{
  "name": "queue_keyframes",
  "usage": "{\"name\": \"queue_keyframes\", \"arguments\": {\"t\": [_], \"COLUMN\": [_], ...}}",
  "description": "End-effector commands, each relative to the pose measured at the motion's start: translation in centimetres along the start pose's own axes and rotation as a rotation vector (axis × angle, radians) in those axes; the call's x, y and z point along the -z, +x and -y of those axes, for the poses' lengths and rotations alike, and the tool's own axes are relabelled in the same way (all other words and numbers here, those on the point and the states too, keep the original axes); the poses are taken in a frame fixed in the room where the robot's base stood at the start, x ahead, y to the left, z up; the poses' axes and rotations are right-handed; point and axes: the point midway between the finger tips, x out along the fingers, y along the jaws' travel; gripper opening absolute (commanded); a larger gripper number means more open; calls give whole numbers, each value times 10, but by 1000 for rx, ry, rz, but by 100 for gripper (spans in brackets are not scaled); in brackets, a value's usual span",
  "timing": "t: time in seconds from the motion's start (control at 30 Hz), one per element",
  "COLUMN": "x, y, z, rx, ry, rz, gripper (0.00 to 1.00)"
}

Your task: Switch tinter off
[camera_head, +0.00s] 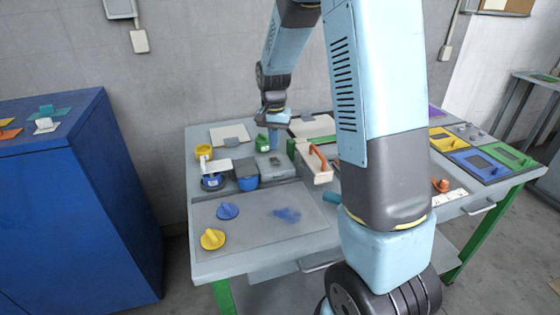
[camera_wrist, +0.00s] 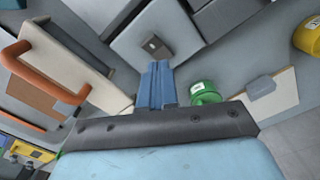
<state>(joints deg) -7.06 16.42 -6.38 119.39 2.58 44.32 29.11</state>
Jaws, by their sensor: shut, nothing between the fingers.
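A light grey box, which may be the tinter (camera_wrist: 185,25), lies just ahead of my gripper (camera_wrist: 157,68) in the wrist view. It has a small dark block like a switch (camera_wrist: 155,45) on its top. My gripper's blue fingers are shut and empty, with their tips very close to that switch; I cannot tell whether they touch it. In the head view my gripper (camera_head: 275,146) points down over the grey box (camera_head: 270,172) at the middle of the bench, and the switch (camera_head: 275,160) shows just below the fingers. Its on or off position cannot be read.
A green container (camera_wrist: 204,92) stands close beside my fingers. A cream box with an orange handle (camera_head: 318,158) is right of them. A yellow container (camera_head: 204,151) and blue pot (camera_head: 213,182) stand left. Blue (camera_head: 228,211) and yellow (camera_head: 212,239) knobs lie on the open front bench.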

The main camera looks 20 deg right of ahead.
Motion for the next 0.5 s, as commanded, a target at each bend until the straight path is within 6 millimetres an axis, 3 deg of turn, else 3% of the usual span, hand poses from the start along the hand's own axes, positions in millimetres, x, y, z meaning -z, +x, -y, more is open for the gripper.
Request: {"name": "queue_keyframes", "arguments": {"t": [0.5], "x": [0], "y": [-28], "z": [0], "rx": [0], "ry": [-1], "rz": [0], "gripper": [0]}}
